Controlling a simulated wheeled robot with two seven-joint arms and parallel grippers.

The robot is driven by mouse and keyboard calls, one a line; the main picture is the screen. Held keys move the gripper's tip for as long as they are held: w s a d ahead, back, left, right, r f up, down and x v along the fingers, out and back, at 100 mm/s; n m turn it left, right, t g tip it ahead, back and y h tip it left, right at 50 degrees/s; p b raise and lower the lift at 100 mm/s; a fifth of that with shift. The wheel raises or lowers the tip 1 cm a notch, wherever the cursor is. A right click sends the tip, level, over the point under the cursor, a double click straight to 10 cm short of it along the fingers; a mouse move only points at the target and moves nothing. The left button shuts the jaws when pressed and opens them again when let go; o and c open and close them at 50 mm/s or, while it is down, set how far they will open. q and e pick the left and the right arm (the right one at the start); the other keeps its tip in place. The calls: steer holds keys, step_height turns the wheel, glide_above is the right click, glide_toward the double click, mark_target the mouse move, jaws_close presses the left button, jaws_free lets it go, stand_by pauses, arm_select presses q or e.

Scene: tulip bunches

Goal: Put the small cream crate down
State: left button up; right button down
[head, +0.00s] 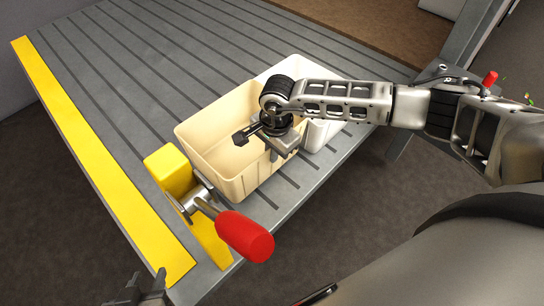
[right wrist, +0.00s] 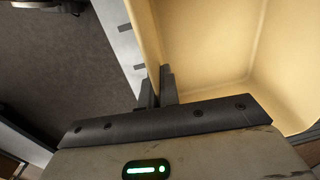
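The small cream crate (head: 205,125) is an empty open box at the near edge of the grey grooved table. It looks upright; whether its base touches the table is hard to tell. My right gripper (right wrist: 159,88) has its two fingers on either side of the crate's wall (right wrist: 150,40), closed on it. In the head view the right gripper (head: 268,140) reaches over the crate's right side and hides part of that wall. My left gripper (head: 142,290) shows only partly at the bottom left edge, away from the crate; its opening is unclear.
A whiter container (head: 288,68) stands just behind the crate, partly hidden by my right arm. A yellow block with a red-handled clamp (head: 245,236) is close to the crate's near left corner. The grooved table (head: 150,60) is clear at the back left, with a yellow strip (head: 85,150) along its left edge.

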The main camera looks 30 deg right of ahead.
step_height(320, 180, down, 3)
steer(key=shift+w+f, duration=0.1)
arm_select(q)
steer(key=shift+w+r, duration=0.15)
steer(key=shift+w, duration=0.15)
arm_select(e)
steer(key=shift+f, duration=0.2)
steer(key=shift+f, duration=0.15)
steer(key=c, duration=1.6)
jaws_free()
steer(key=shift+c, duration=0.2)
arm_select(q)
steer(key=shift+w, duration=0.15)
steer(key=shift+r, duration=0.1)
